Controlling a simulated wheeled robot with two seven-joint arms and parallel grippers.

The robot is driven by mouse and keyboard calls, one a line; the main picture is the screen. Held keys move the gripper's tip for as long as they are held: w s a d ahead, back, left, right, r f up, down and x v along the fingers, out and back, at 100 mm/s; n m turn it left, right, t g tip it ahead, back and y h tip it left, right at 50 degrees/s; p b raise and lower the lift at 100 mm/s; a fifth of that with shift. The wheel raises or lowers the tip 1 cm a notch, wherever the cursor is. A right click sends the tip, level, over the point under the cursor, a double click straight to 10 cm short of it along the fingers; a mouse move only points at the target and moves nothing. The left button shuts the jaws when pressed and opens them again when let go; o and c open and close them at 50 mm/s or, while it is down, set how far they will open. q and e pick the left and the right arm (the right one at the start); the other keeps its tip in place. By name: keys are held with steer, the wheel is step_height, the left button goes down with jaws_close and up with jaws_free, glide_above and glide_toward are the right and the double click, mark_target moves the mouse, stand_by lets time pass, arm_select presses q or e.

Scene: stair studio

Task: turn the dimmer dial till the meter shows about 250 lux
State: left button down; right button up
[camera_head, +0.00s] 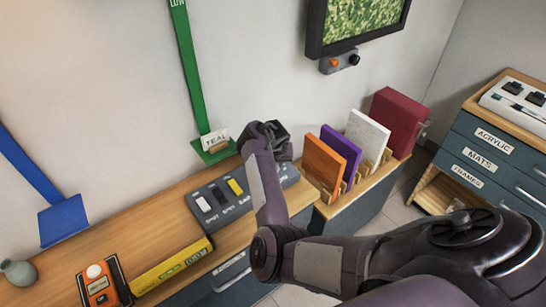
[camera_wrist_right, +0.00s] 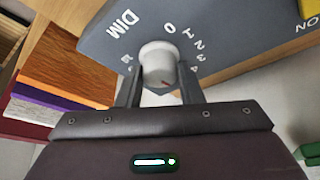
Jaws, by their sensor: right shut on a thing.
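The dimmer dial (camera_wrist_right: 158,60) is a pale round knob on a dark grey panel (camera_wrist_right: 225,30) printed DIM, with numbers around it. Its small red mark points down and slightly right in the right wrist view. My right gripper (camera_wrist_right: 157,78) is shut on the dial, one finger on each side. In the head view my right gripper (camera_head: 268,138) hides the dial at the far end of the switch panel (camera_head: 205,222). The orange meter (camera_head: 97,288) with a white dome lies at the bench's lower left; its reading is too small to tell. My left gripper is out of view.
A yellow box (camera_head: 172,265) lies between meter and panel. Orange, purple, white and red boards (camera_head: 323,162) stand in a rack right of my gripper. A framed screen (camera_head: 358,20) is above.

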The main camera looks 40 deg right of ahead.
steer(key=shift+d+r+n+y+p, duration=0.15)
steer(key=shift+n+y+p, duration=0.35)
steer(key=shift+n+p, duration=0.7)
steer(key=shift+n+t+y+p, duration=0.3)
steer(key=shift+n+y+p, duration=0.35)
steer(key=shift+n, duration=0.75)
steer(key=o, duration=1)
steer(key=shift+c, duration=0.2)
steer(key=v, duration=0.7)
steer(key=shift+s+r, duration=0.2)
